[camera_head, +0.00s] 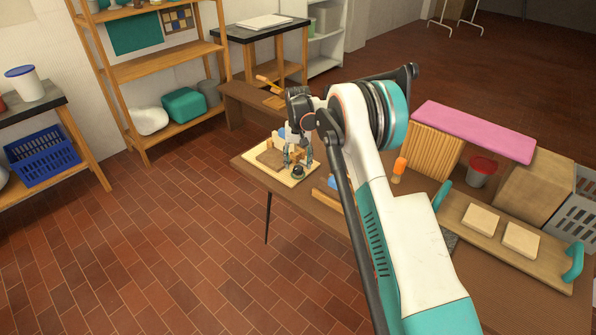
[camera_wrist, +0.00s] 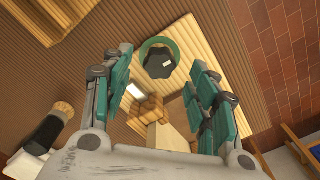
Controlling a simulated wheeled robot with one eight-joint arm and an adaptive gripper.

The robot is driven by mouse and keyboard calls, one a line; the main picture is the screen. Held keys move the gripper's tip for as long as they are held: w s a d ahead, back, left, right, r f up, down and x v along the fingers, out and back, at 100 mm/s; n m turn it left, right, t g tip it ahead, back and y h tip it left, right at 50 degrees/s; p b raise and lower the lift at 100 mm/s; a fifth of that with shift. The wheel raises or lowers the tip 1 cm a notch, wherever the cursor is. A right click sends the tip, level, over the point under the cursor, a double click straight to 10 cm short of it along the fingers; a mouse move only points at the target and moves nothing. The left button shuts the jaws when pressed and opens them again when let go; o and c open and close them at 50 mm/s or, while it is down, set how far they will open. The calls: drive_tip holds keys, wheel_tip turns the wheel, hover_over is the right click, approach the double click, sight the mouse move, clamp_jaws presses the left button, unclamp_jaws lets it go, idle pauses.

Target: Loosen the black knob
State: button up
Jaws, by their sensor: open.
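The black knob (camera_wrist: 158,62) has a lobed edge and a small pale mark on top, and a green ring shows around it in the wrist view. It also shows small and dark in the head view (camera_head: 297,172), on a light wooden tray (camera_head: 289,183) at the table's corner. My gripper (camera_head: 299,160) is open and points down over the tray, close to the knob. In the wrist view the teal fingers of my gripper (camera_wrist: 163,68) stand left and right, with the knob ahead between their tips. I see no contact with the knob.
Wooden blocks (camera_wrist: 148,110) lie near the knob on the tray. A brush-like tool (camera_wrist: 50,130) with a black handle is at lower left in the wrist view. In the head view, an orange-topped item (camera_head: 399,167) and a wooden board with teal handles (camera_head: 490,228) occupy the table's right.

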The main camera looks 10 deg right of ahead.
sight(298, 168)
drive_tip(key=shift+f+b, duration=0.4)
drive_tip(key=shift+f, duration=1.4)
drive_tip(key=c, duration=1.1)
